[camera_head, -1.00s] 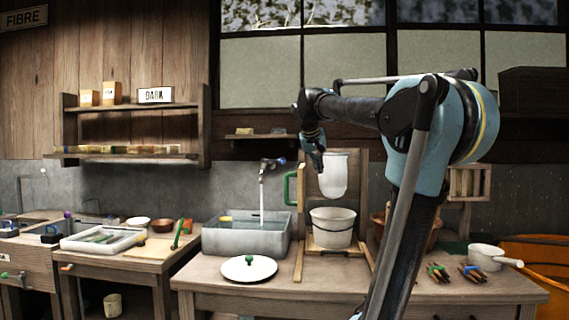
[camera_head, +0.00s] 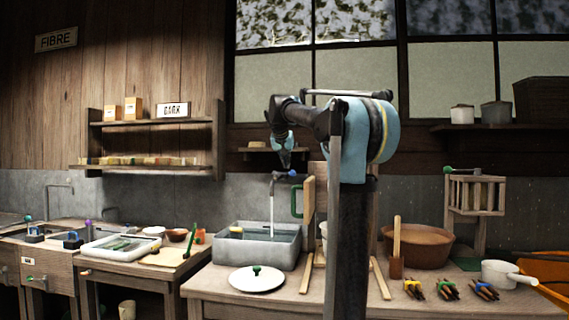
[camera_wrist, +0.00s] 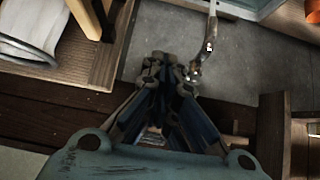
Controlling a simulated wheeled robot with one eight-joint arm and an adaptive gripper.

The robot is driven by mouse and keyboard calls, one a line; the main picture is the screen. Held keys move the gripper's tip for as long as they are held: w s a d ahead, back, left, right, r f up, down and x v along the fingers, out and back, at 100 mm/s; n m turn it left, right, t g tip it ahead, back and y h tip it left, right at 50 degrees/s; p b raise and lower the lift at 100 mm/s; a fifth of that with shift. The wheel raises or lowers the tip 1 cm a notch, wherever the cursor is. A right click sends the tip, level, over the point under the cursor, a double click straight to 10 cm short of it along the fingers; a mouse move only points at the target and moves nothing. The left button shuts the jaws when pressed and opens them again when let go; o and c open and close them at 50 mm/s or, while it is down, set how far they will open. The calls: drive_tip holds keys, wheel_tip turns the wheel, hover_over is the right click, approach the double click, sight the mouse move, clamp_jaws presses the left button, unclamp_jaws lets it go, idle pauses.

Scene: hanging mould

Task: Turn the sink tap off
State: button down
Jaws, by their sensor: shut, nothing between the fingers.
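The sink tap (camera_head: 274,182) stands over the grey sink basin (camera_head: 293,254), and a thin stream of water (camera_head: 271,214) falls from its spout. A small blue handle (camera_head: 292,173) shows at the tap's right end. My gripper (camera_head: 286,160) points down just above this handle; I cannot tell whether they touch. In the wrist view, the metal tap (camera_wrist: 209,45) lies just beyond and to the right of my closed fingertips (camera_wrist: 172,65). The fingers are shut with nothing between them. The basin's corner (camera_wrist: 238,8) shows at the top; the handle is not clear there.
A small wall shelf (camera_head: 258,150) is behind my gripper. A wooden stand (camera_head: 308,198) rises right of the basin, with a green handle (camera_head: 297,202) beside it. My arm hides the area behind it.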

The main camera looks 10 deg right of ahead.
drive_tip(key=w+r+x, duration=0.1)
drive_tip(key=x, duration=0.8)
drive_tip(key=shift+w+d, duration=0.4)
drive_tip(key=shift+r, duration=0.1)
drive_tip(key=shift+w+d, duration=0.9)
drive_tip(key=shift+d, duration=0.2)
